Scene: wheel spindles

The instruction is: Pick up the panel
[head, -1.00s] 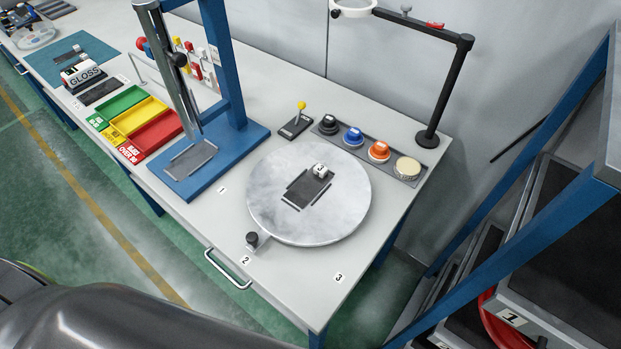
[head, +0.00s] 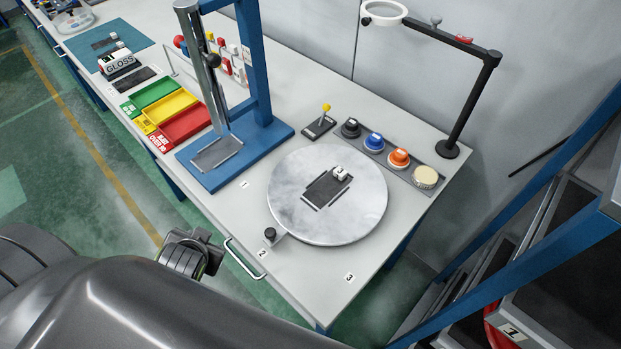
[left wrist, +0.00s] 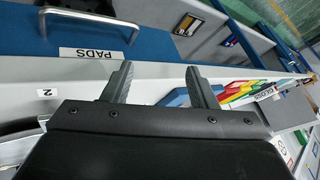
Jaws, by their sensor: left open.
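A dark flat rectangular piece, which looks like the panel (head: 325,190), lies on the round grey turntable (head: 292,222) in the head view. A small white block (head: 341,173) with a dark mark sits at its upper right edge. My left gripper (left wrist: 159,68) is open and empty in the left wrist view, in front of the bench edge near the label 2. The panel does not show clearly there. In the head view, part of my left arm is at the lower left, apart from the turntable. My right gripper is not in view.
A blue press-like stand (head: 262,140) is left of the turntable. Coloured trays (head: 170,108) lie beyond it. Several round knobs (head: 398,157) and a lamp arm (head: 470,105) stand behind. A drawer handle (head: 243,260) sticks out from the bench front.

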